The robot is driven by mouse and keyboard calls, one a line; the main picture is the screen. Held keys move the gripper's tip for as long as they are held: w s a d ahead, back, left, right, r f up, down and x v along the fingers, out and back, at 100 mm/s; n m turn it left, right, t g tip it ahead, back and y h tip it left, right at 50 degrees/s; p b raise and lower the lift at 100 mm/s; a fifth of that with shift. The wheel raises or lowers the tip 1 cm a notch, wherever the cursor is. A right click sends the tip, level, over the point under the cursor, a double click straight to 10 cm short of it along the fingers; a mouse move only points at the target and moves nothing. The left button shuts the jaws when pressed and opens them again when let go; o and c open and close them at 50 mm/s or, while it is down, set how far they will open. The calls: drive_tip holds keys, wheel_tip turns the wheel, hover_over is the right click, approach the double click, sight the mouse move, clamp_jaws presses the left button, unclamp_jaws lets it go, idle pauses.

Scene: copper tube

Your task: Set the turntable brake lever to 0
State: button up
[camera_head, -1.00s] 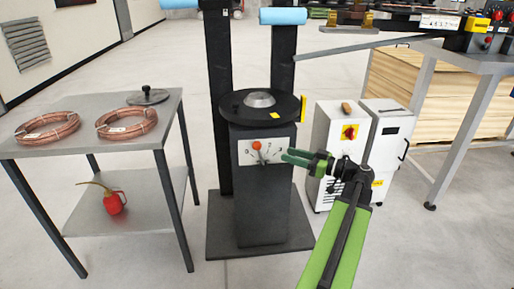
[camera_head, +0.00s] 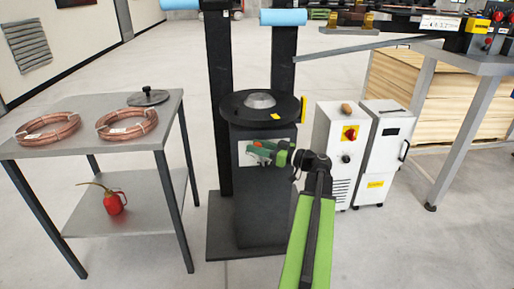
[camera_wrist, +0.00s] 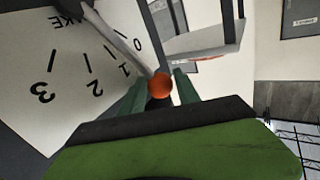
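The brake dial is a white plate (camera_wrist: 40,75) marked 0 to 3, on the dark turntable pedestal (camera_head: 262,205). Its lever (camera_wrist: 122,43) ends in an orange knob (camera_wrist: 159,86). In the wrist view the lever lies between the 0 and 1 marks. My gripper (camera_wrist: 161,80) has its two green fingers on either side of the knob, seemingly with narrow gaps. In the head view my gripper (camera_head: 262,152) is in front of the dial and covers most of it and the lever.
The round turntable (camera_head: 262,108) tops the pedestal. A grey table (camera_head: 90,152) with copper coils (camera_head: 127,124) stands left, a red oil can (camera_head: 114,203) on its lower shelf. White cabinets (camera_head: 335,150) stand close on the right.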

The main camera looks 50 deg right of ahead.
clamp_jaws()
idle(1.1)
